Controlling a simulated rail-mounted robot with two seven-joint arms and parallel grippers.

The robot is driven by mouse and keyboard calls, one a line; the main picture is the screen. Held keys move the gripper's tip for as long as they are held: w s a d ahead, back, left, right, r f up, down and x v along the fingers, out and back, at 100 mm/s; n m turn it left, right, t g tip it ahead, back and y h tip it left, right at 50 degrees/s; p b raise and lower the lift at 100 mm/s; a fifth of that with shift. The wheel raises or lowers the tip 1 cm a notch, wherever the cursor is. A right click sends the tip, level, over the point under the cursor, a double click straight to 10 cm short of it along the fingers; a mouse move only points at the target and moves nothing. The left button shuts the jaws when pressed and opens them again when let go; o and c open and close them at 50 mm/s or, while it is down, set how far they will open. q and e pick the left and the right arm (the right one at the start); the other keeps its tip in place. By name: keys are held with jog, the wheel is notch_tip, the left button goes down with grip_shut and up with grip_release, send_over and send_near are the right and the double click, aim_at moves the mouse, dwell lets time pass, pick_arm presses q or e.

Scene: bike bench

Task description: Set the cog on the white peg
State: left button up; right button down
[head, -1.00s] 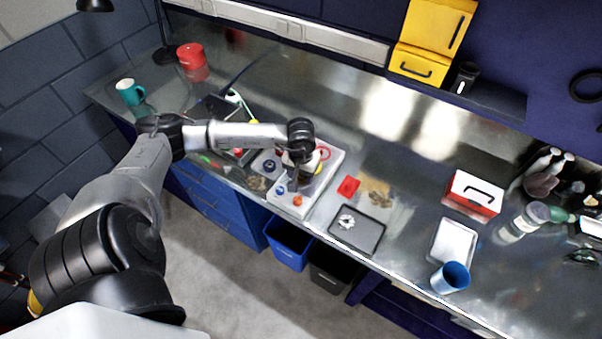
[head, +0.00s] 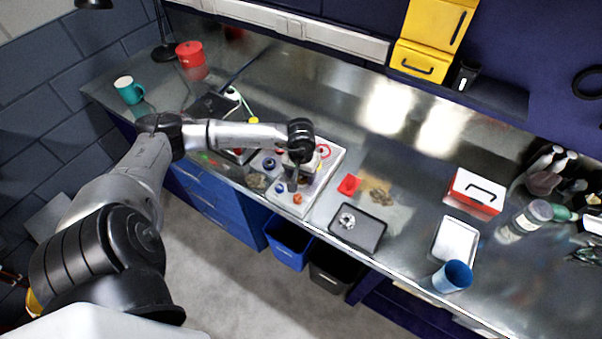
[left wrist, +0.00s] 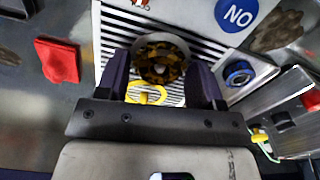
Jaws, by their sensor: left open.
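My left gripper (head: 293,182) is open, low over the pale board (head: 327,183) on the bench. In the left wrist view its two dark fingers (left wrist: 161,84) stand on either side of a round piece (left wrist: 160,58) with a pale rim and a mottled brown and yellow face. I cannot tell if this is the cog or whether the fingers touch it. A small silvery piece (head: 347,220), perhaps toothed, lies on a black tray (head: 370,237) to the right. I cannot make out the white peg; the gripper covers part of the board. My right gripper is out of view.
A red piece (head: 349,184) lies right of the board. A red-and-white box (head: 474,193) and blue cup (head: 453,276) stand farther right. Bare bench lies behind.

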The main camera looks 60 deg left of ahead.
pick_arm(q)
jog(key=shift+r+p, duration=0.7)
jog(key=shift+r, duration=0.8)
jog(key=shift+r+p, duration=1.35)
jog(key=shift+r, duration=1.5)
jog(key=shift+r+p, duration=0.45)
jog(key=shift+r, duration=0.75)
